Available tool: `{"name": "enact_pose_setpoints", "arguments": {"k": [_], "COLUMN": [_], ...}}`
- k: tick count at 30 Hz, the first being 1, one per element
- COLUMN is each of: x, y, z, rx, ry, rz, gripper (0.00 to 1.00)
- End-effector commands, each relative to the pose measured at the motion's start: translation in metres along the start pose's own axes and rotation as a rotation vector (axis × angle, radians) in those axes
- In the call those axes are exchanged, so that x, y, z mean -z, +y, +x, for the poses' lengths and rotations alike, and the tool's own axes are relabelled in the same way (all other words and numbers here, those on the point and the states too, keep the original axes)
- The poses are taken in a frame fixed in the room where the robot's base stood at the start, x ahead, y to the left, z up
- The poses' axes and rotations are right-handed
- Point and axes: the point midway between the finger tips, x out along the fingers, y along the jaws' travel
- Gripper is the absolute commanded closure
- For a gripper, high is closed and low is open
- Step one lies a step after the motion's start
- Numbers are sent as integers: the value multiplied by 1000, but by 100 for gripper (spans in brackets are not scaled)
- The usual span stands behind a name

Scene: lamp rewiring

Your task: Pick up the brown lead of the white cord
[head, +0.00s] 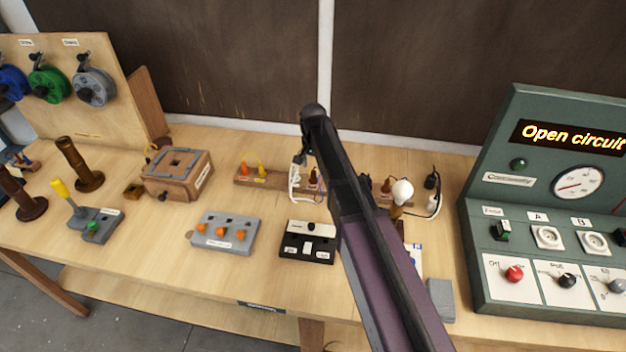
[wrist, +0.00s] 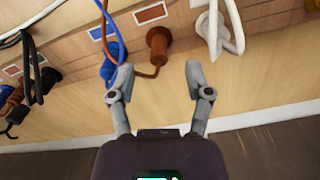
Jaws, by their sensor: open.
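In the wrist view, a thin brown lead (wrist: 147,75) comes down past a blue peg and curves across to a brown peg (wrist: 158,43) on the wooden rail. A blue lead (wrist: 122,28) runs beside it to the blue peg (wrist: 113,55). The thick white cord (wrist: 213,28) hangs at the upper right. My gripper (wrist: 157,78) is open and empty, with one finger on each side of the brown lead's end and the brown peg. I cannot tell how far apart in depth they are. In the head view, the white cord (head: 293,184) shows left of my arm.
A black cord (wrist: 33,65) with more pegs is at the left in the wrist view. In the head view, a grey block with orange knobs (head: 225,233), a black box (head: 307,243), a bulb (head: 402,191) and a green test panel (head: 520,100) stand nearby on the bench.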

Motion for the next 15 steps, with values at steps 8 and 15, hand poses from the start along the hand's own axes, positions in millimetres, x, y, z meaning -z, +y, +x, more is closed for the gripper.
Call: {"name": "enact_pose_setpoints", "arguments": {"k": [8, 15], "x": [0, 0], "y": [1, 1], "z": [25, 39], "rx": [0, 0], "ry": [0, 0], "rz": [0, -1], "gripper": [35, 35]}}
